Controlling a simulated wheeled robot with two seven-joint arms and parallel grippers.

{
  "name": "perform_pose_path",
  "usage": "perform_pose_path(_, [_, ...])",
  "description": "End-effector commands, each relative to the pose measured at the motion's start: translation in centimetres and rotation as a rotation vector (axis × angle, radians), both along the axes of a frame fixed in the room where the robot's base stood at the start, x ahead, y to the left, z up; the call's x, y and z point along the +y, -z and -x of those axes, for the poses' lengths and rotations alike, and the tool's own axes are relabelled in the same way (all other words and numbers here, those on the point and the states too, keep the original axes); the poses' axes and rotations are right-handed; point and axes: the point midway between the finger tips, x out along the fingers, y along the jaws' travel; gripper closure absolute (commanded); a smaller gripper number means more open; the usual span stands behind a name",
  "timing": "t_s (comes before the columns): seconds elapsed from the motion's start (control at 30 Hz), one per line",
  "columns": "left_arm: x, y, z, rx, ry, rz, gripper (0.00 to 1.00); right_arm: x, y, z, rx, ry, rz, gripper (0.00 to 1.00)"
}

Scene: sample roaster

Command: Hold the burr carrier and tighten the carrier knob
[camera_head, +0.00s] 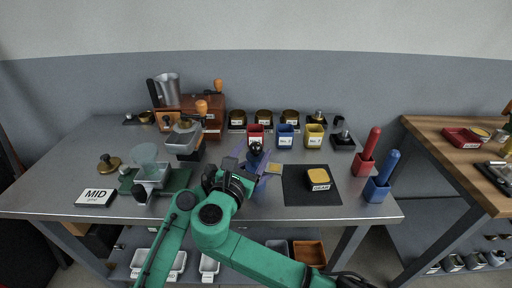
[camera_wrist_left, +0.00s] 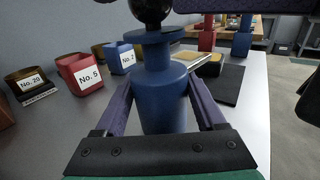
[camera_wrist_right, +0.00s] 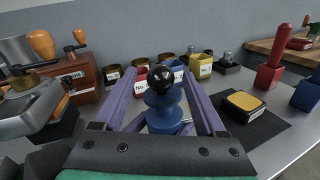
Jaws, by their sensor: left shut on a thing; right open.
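The burr carrier (camera_wrist_left: 163,95) is a blue, stepped round body standing upright, with a round black carrier knob (camera_wrist_left: 151,10) on top. My left gripper (camera_wrist_left: 163,85) is shut on its body, one purple finger on each side. In the right wrist view the black knob (camera_wrist_right: 163,82) sits above the blue carrier (camera_wrist_right: 166,118). My right gripper (camera_wrist_right: 160,80) is open, its fingers spread on either side of the knob with gaps. In the head view the knob (camera_head: 255,147) shows near the table's middle, by my right gripper (camera_head: 253,165); my left gripper is mostly hidden there.
Red (camera_head: 256,135), blue (camera_head: 286,136) and yellow (camera_head: 314,136) labelled bins stand behind. A dark mat (camera_head: 298,201) with a yellow-topped block (camera_head: 318,178) lies to the right. The wooden roaster (camera_head: 205,105) stands back left. Red (camera_head: 365,158) and blue (camera_head: 381,179) handled holders stand near the right edge.

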Motion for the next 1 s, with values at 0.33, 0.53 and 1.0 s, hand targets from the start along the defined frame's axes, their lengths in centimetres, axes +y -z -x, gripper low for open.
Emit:
perform_pose_path(0.33, [0.0,-0.1,0.0,-0.001,-0.002,0.0,1.0,3.0,0.1,8.1,0.004,0.0,-0.002,0.27])
perform_pose_path(0.53, [0.0,-0.1,0.0,-0.001,-0.002,0.0,1.0,3.3,0.0,9.2,0.001,0.002,-0.001,0.27])
perform_pose_path(1.0, [0.0,-0.1,0.0,-0.002,-0.002,0.001,1.0,-2.4,-6.4,-3.3,-0.26,-0.162,-0.338,0.27])
